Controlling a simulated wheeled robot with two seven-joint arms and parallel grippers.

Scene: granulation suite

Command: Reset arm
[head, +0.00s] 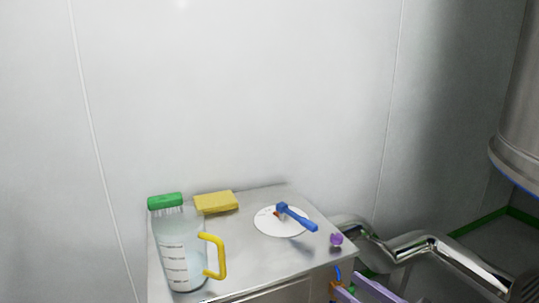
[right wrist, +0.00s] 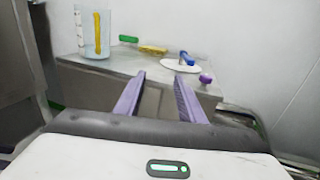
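My right gripper (head: 360,285) shows at the bottom edge of the head view, low beside the right front corner of the steel cabinet top (head: 245,262). Its two purple fingers are spread apart in the right wrist view (right wrist: 160,77), with nothing between them. They point toward the cabinet, and its front shows between and beyond them. My left gripper is in neither view.
On the cabinet top stand a clear jug (head: 180,255) with a yellow handle, a green-topped item (head: 165,201) behind it, a yellow block (head: 216,202), a white disc (head: 268,228) with a blue tool (head: 297,217), and a purple knob-like item (head: 336,239). Steel pipes (head: 430,243) run right.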

